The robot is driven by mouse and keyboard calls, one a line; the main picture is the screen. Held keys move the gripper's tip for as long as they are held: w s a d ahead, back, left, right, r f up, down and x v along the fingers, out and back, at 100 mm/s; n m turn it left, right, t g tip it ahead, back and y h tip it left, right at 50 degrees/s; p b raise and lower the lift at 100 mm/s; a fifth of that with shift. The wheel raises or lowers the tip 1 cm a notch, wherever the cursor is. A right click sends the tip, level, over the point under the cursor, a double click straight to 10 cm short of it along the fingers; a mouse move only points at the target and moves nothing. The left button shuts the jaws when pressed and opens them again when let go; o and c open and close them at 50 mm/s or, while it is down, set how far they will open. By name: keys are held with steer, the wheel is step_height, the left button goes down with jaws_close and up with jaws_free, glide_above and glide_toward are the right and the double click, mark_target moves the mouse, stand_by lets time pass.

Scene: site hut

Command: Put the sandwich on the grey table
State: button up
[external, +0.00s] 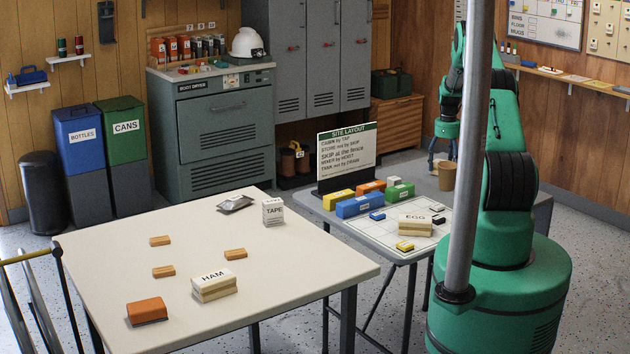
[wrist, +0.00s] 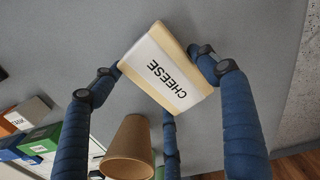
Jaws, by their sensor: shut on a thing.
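A sandwich labelled CHEESE (wrist: 168,68), with pale bread edges and a white band, is between the blue fingers of my gripper (wrist: 160,72) in the wrist view. My gripper is shut on it, above or at the grey table top (wrist: 85,40); I cannot tell if it touches the surface. An EGG sandwich (external: 414,224) lies on the grey table's mat. A HAM sandwich (external: 214,286) lies on the cream table (external: 110,235).
A brown cup (external: 446,177) stands close to my gripper; it also shows in the wrist view (wrist: 130,150). Coloured blocks, including a blue one (external: 360,205), and the SITE LAYOUT sign (external: 347,158) stand left of it.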

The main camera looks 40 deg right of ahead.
steer(key=o, duration=1.2)
steer(key=shift+f, duration=0.1)
steer(key=shift+o, duration=0.2)
step_height(320, 180, up, 12)
steer(key=p, duration=0.2)
steer(key=shift+p, duration=0.35)
